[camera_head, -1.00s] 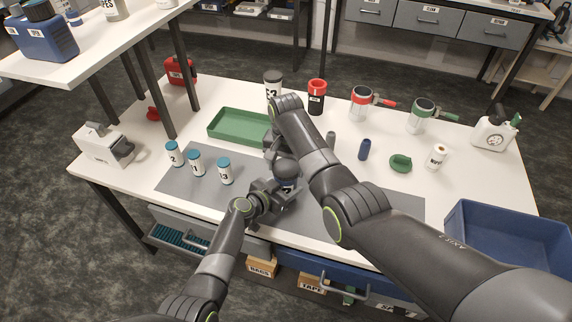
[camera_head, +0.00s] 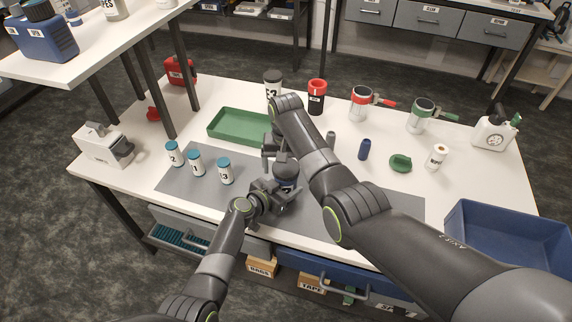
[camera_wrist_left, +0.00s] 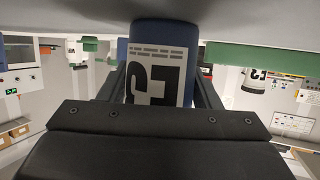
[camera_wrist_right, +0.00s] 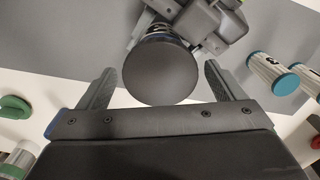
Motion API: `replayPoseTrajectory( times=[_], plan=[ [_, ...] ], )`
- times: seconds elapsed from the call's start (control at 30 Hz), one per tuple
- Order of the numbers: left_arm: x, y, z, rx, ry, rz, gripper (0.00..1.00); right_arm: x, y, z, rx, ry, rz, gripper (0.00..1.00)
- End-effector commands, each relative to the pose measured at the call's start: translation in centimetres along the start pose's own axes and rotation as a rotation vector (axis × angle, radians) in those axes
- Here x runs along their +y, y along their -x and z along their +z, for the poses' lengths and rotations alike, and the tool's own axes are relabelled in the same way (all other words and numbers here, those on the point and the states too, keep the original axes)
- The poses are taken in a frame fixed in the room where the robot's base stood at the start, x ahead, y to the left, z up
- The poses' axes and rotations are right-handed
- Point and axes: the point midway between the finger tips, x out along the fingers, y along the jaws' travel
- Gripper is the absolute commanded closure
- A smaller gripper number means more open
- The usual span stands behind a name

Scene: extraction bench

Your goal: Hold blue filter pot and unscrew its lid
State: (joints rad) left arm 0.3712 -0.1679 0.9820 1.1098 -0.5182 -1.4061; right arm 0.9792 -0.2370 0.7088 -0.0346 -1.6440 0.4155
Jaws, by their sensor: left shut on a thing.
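The blue filter pot (camera_head: 287,186) stands at the middle of the grey mat with its round dark lid (camera_head: 285,168) on top. In the left wrist view the pot (camera_wrist_left: 150,35) is a blue cylinder with a white label. My left gripper (camera_head: 284,191) is shut on the pot's body from the left. My right gripper (camera_head: 277,153) is above the lid, pointing down. In the right wrist view its two fingers are spread wide, and the lid (camera_wrist_right: 160,72) appears between them, with a gap on each side.
Several white jars with blue caps (camera_head: 196,162) stand on the mat to the left. A green tray (camera_head: 238,126) is behind. A small blue bottle (camera_head: 364,149), a green part (camera_head: 400,163) and a white jar (camera_head: 437,157) are to the right. A blue bin (camera_head: 500,207) sits at the right front.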

Motion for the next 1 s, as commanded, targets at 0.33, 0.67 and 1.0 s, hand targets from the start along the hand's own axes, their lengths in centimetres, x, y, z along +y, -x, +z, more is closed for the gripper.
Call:
replayPoseTrajectory(
  times=[0.33, 0.67, 1.0],
  plan=[
    [0.0, 0.0, 0.0, -0.001, -0.001, 0.000, 1.00, 0.0, 1.9, -0.1, 0.003, 0.000, -0.002, 0.11],
    [0.0, 0.0, 0.0, -0.001, -0.001, 0.000, 1.00, 0.0, 4.8, 0.0, 0.001, 0.005, -0.001, 0.15],
    [0.0, 0.0, 0.0, 0.000, 0.000, 0.000, 1.00, 0.0, 7.0, 0.1, -0.004, 0.098, 0.000, 0.15]
  ],
)
